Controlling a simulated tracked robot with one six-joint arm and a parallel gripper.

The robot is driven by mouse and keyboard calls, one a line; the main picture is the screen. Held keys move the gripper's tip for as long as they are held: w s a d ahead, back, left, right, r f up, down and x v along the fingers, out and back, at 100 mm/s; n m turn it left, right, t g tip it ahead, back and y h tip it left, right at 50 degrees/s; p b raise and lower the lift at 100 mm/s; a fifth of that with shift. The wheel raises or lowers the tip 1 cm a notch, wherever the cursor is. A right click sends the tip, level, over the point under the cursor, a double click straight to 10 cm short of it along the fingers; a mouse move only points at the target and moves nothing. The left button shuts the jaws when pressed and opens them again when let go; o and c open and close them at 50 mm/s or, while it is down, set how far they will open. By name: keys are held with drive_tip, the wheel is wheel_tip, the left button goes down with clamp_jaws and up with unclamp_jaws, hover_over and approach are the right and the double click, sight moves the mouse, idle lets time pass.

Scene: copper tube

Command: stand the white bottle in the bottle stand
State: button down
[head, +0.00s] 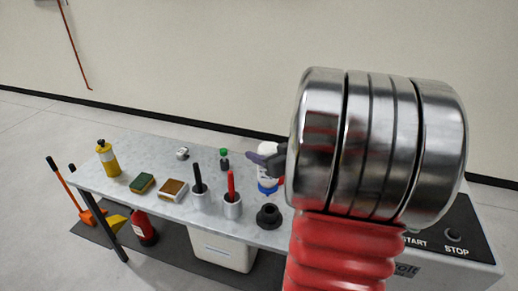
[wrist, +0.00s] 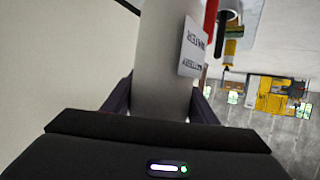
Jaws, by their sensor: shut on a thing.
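The white bottle (head: 267,183) shows in the head view with a blue band low on it, partly hidden by my gripper (head: 266,160) and arm. In the wrist view the bottle (wrist: 163,60) fills the space between my two fingers, with a printed label on its right side. My gripper is shut on the bottle, which looks about upright. A round black holder (head: 268,216), which looks like the bottle stand, is on the bench just in front of the bottle. I cannot tell whether the bottle's base touches the bench.
The grey bench (head: 150,150) also carries a yellow bottle (head: 107,160), a sponge (head: 142,183), a brush-like block (head: 172,189), two metal cups (head: 232,207) with black and red handles, and a small green-capped bottle (head: 224,160). START and STOP buttons (head: 453,235) are at the right.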

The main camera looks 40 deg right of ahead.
drive_tip(key=shift+s+d, duration=0.25)
drive_tip(key=shift+d, duration=0.15)
drive_tip(key=shift+s, duration=0.1)
drive_tip(key=shift+f, duration=0.15)
